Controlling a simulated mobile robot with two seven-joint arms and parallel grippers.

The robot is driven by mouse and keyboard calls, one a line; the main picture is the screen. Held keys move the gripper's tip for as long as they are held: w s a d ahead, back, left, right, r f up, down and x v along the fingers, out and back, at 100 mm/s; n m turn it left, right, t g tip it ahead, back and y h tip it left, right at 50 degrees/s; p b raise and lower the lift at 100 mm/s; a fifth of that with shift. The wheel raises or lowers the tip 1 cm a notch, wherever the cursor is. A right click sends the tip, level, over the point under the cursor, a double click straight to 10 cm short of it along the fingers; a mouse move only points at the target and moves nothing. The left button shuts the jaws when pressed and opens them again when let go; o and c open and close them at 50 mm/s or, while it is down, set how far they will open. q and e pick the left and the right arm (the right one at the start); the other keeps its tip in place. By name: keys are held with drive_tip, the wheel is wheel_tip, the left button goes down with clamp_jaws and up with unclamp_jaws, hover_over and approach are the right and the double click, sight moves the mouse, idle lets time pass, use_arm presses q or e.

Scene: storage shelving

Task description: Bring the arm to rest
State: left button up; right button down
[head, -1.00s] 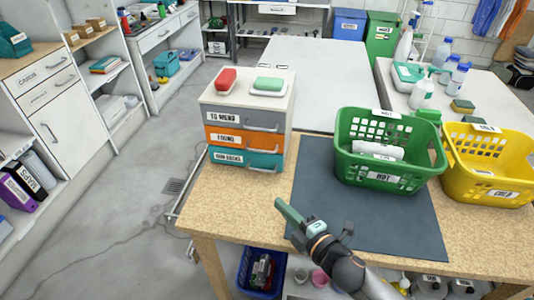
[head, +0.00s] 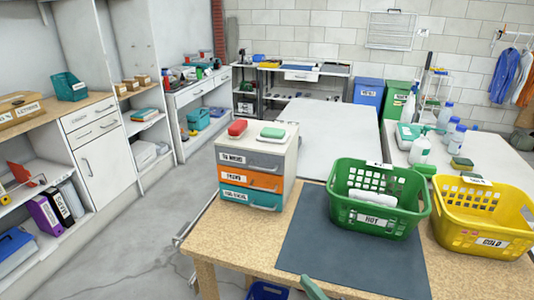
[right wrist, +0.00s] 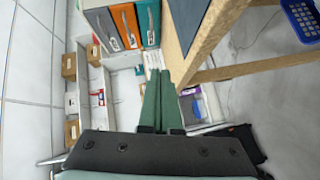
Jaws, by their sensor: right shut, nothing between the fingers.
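My right gripper (right wrist: 158,80) shows in the right wrist view with its two green fingers together and nothing between them. In the head view only the tip of the right gripper (head: 313,288) shows at the bottom edge, in front of the table's front edge. In the right wrist view it is beside the wooden table (right wrist: 205,42), apart from it as far as I can tell. The rest of the right arm is out of the head view. My left gripper is not in view.
On the table stand a drawer unit (head: 283,160) with red and green items on top, a green basket (head: 375,221) and a yellow basket (head: 480,241). A dark mat (head: 330,262) lies in front. A blue crate (head: 267,291) is below. The floor at left (head: 140,235) is clear.

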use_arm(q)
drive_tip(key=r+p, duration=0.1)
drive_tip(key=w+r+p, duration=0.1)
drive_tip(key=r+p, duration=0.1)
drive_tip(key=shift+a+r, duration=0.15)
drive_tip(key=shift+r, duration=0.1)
use_arm(e)
drive_tip(key=s+d+f+m+g+h, duration=0.2)
drive_tip(key=s+d+f+m, duration=0.1)
drive_tip(key=s+f+m, duration=0.4)
drive_tip(key=s+d+f+m+g+h, duration=0.2)
drive_tip(key=s+f+m, duration=0.4)
drive_tip(key=s+m, duration=0.5)
drive_tip(key=shift+s+d+f+m+g+h, duration=0.4)
drive_tip(key=shift+d+g, duration=0.2)
drive_tip(key=shift+d, duration=0.45)
